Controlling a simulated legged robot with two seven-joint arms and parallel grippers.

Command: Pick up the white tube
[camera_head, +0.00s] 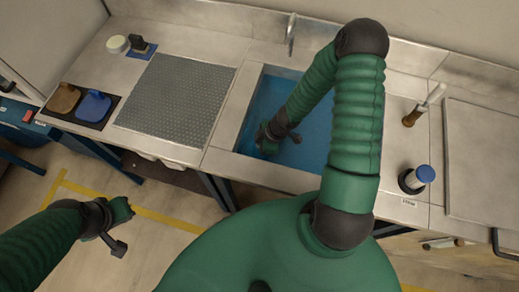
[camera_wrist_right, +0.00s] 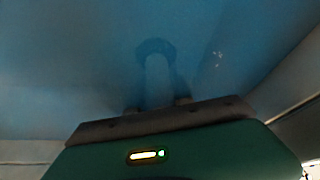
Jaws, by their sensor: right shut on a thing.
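My right gripper (camera_head: 280,136) is down inside the blue sink basin (camera_head: 311,155), close to its floor. My left gripper (camera_head: 120,232) hangs over the floor at the lower left, away from the counter.
A faucet (camera_head: 291,35) rises behind the sink. A blue-capped container (camera_head: 420,177) stands right of the basin. A perforated grey mat (camera_head: 178,99) and brown and blue pads (camera_head: 92,107) lie on the left. The basin walls closely surround my right gripper.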

